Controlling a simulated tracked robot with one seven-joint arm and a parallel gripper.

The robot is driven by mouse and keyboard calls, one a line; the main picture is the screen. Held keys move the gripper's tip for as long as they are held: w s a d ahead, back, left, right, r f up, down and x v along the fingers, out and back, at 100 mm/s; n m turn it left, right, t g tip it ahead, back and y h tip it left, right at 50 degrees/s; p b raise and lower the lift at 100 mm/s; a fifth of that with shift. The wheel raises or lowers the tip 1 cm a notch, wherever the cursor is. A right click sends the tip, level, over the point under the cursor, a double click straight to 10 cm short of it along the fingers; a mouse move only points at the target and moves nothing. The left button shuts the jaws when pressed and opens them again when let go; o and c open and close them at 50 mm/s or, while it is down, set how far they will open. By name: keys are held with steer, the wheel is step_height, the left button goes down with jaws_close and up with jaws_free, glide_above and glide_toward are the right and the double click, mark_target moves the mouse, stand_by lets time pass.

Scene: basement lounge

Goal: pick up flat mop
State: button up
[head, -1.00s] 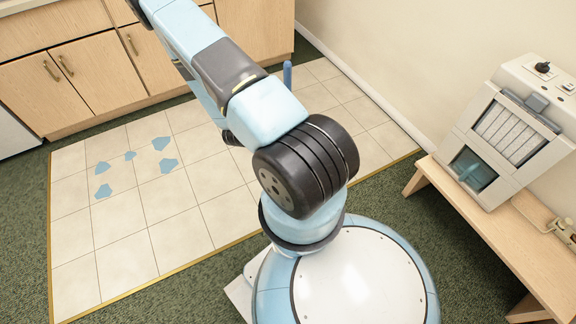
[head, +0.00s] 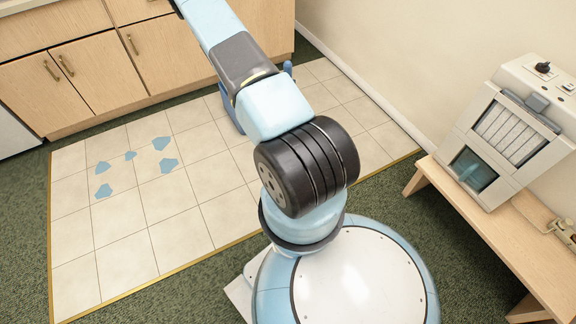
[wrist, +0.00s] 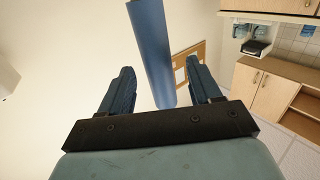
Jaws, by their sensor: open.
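The flat mop shows in the wrist view as a plain blue handle (wrist: 152,50). It runs from the top edge down to an end between my two fingers. My gripper (wrist: 160,76) is open, with one dark blue finger on each side of the handle and a gap to each. I cannot tell how deep the handle lies between them. The mop's head is not visible in the wrist view. In the head view a small blue upright piece, likely the handle (head: 287,66), stands beside my arm. My arm hides my gripper there.
Pale floor tiles (head: 128,225) carry several blue patches (head: 168,166). Wooden cabinets (head: 95,75) stand at the back left. A wooden bench (head: 500,235) with a white machine (head: 505,135) stands at the right. Open tiles lie left of my arm.

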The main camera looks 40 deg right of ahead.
steer(key=x, duration=0.3)
steer(key=shift+d+f, duration=0.1)
steer(key=shift+d, duration=0.15)
jaws_close()
stand_by(0.4)
